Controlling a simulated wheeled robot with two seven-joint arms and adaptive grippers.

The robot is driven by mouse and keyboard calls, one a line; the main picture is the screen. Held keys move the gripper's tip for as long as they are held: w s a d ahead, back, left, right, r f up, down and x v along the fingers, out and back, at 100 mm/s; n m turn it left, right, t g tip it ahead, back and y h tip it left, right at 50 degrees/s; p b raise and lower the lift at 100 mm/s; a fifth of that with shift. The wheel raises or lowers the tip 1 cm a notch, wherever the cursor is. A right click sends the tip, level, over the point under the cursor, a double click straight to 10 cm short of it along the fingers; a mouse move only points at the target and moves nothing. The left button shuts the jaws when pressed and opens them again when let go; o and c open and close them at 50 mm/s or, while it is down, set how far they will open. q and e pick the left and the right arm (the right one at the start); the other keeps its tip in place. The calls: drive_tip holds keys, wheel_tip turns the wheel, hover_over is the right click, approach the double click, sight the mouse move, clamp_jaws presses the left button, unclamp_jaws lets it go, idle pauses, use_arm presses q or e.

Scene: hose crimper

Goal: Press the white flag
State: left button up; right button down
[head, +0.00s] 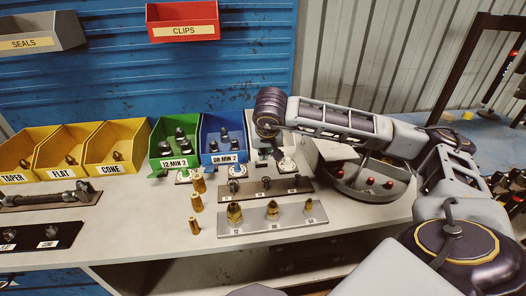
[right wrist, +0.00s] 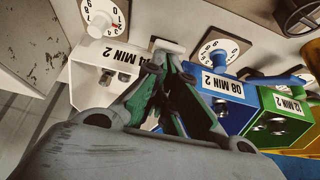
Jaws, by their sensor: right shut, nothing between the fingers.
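The white flag (right wrist: 169,46) is a short pale bar in the right wrist view, beside the white bin marked 04 MIN 2 (right wrist: 91,70). My right gripper (right wrist: 160,62) is shut and empty, its fingertips just at the near edge of the white flag; I cannot tell whether they touch. In the head view my right gripper (head: 268,143) points down in front of the white bin and hides most of it, and I cannot make out the flag there. My left gripper is not in view.
The blue bin (head: 223,135) and green bin (head: 175,140) stand left of my gripper. A blue flag (right wrist: 270,81) and numbered dials (right wrist: 218,53) are close by. Brass fittings stand on a metal plate (head: 290,224) in front. A round machine (head: 335,175) stands at right.

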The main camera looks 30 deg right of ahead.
drive_tip(key=shift+w+d+f, duration=0.15)
drive_tip(key=shift+w, duration=0.1)
drive_tip(key=shift+w+d+f+b, duration=0.2)
drive_tip(key=shift+w+b, duration=0.15)
drive_tip(key=shift+w, duration=0.05)
idle(0.7)
